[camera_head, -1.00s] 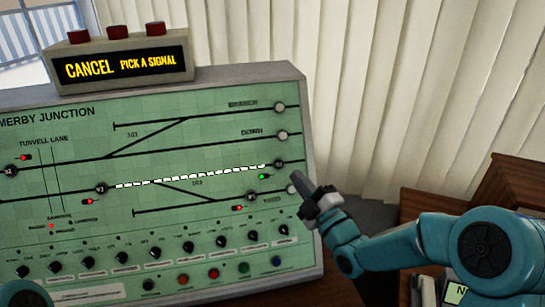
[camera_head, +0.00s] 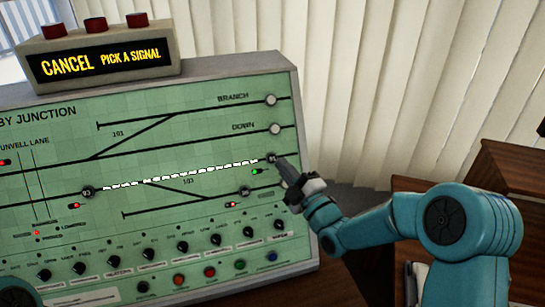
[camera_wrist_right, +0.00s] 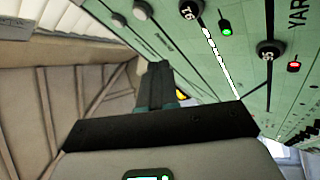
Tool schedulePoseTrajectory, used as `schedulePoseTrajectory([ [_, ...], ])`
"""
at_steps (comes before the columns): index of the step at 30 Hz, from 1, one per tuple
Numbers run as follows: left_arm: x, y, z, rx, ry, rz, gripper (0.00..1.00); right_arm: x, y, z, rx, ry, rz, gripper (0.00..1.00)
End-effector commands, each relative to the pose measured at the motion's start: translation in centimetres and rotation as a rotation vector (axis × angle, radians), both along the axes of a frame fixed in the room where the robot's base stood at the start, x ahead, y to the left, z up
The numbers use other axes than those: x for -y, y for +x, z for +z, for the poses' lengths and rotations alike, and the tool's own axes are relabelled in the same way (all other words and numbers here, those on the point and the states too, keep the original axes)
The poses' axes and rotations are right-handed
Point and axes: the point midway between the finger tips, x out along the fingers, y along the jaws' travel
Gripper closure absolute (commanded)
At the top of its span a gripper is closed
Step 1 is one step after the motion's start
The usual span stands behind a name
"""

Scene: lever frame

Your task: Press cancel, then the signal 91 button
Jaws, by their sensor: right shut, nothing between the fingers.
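The green signal panel (camera_head: 190,104) carries a track diagram. The dark round signal 91 button (camera_head: 271,159) is at the right end of the dashed white line; it also shows in the right wrist view (camera_wrist_right: 188,10). My right gripper (camera_head: 281,166) is shut and empty, its tip just below and right of that button; contact cannot be told. The display (camera_head: 98,65) on top reads "CANCEL PICK A SIGNAL". A row of coloured push buttons, including a red one (camera_head: 210,272), runs along the panel's bottom; their labels are too small to read. My left gripper is out of view.
A green lamp (camera_head: 257,171) is lit beside button 91. Pale buttons (camera_head: 275,129) sit above it, and button 93 (camera_head: 87,193) is left. Several black knobs (camera_head: 181,246) line the lower panel. A wooden cabinet (camera_head: 505,190) stands at right.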

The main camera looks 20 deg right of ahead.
Motion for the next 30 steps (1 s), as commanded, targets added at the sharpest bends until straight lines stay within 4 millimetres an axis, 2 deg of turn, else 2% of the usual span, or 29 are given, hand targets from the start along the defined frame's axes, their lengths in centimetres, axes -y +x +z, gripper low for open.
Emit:
schedulePoseTrajectory([
  [5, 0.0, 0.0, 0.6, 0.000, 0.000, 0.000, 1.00, -0.1, 2.6, -1.2, -0.001, 0.000, 0.000, 1.00],
  [7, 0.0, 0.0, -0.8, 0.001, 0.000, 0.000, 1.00, -0.2, 3.4, -2.2, 0.004, -0.002, 0.001, 1.00],
  [12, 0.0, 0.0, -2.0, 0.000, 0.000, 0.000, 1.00, -0.2, 4.7, -2.7, 0.002, -0.002, 0.001, 1.00],
  [30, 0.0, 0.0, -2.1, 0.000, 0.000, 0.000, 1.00, -0.2, 5.2, -2.6, 0.000, 0.000, 0.001, 1.00],
])
